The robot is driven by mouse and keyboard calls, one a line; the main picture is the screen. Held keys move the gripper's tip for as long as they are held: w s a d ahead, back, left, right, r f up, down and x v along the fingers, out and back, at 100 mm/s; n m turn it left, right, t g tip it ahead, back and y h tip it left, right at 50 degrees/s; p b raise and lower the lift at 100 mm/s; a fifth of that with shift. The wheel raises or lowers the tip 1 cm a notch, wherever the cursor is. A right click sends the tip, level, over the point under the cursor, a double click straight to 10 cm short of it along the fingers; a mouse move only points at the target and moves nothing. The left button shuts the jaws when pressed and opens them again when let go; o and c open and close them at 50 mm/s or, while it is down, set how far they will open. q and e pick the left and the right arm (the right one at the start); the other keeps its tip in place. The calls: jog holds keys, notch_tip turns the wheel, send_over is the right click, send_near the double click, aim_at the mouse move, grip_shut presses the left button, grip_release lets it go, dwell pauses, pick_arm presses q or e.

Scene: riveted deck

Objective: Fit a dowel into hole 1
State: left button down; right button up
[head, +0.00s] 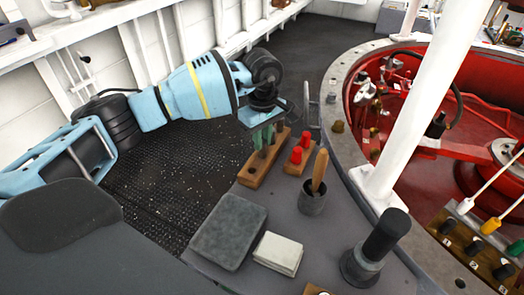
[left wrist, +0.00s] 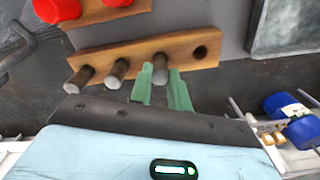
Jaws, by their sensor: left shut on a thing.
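A wooden block (head: 255,173) with a row of dark, grey-tipped dowels stands on the grey bench top. In the left wrist view the same block (left wrist: 97,58) shows two dowels, one at the left end (left wrist: 79,80) and one beside it (left wrist: 117,73). A third dowel (left wrist: 160,69) is between the green fingers of my left gripper (left wrist: 161,88). An empty hole (left wrist: 200,52) is at the block's right end. In the head view my left gripper (head: 262,136) points down over the block, shut on that dowel. I cannot tell whether it is lifted. My right gripper is out of view.
A second wooden block (head: 304,165) with red-topped pieces stands close by. A cup (head: 312,204) holds a wooden-handled tool. A grey box (head: 230,232), a white pad (head: 278,254) and a black-topped cylinder (head: 386,235) stand nearer. A numbered lever panel (head: 470,235) is at right.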

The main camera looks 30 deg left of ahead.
pick_arm(q)
jog(key=shift+r+p, duration=0.95)
jog(key=shift+r, duration=1.55)
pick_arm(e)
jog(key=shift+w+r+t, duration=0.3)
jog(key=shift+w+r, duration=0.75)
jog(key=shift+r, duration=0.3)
